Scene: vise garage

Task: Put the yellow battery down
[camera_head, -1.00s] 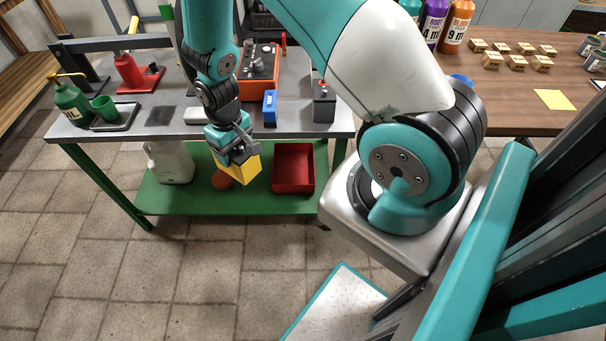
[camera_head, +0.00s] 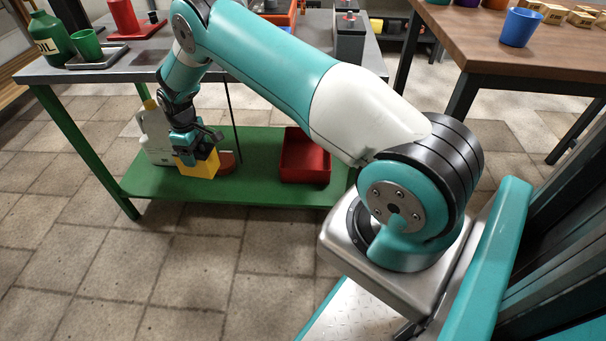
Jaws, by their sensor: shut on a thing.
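The yellow battery (camera_head: 200,167) is a boxy yellow block in the head view. My gripper (camera_head: 194,150) is shut on it and hides its upper part. It shows in front of the green lower shelf (camera_head: 250,172) of the workbench, near the shelf's left part. I cannot tell whether the battery touches the shelf or hangs above it.
A red bin (camera_head: 306,158) stands on the shelf to the right. A whitish jug (camera_head: 157,132) and a reddish round thing (camera_head: 226,160) are close to my gripper. The grey bench top (camera_head: 110,67) is above, with a green oil can (camera_head: 51,38).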

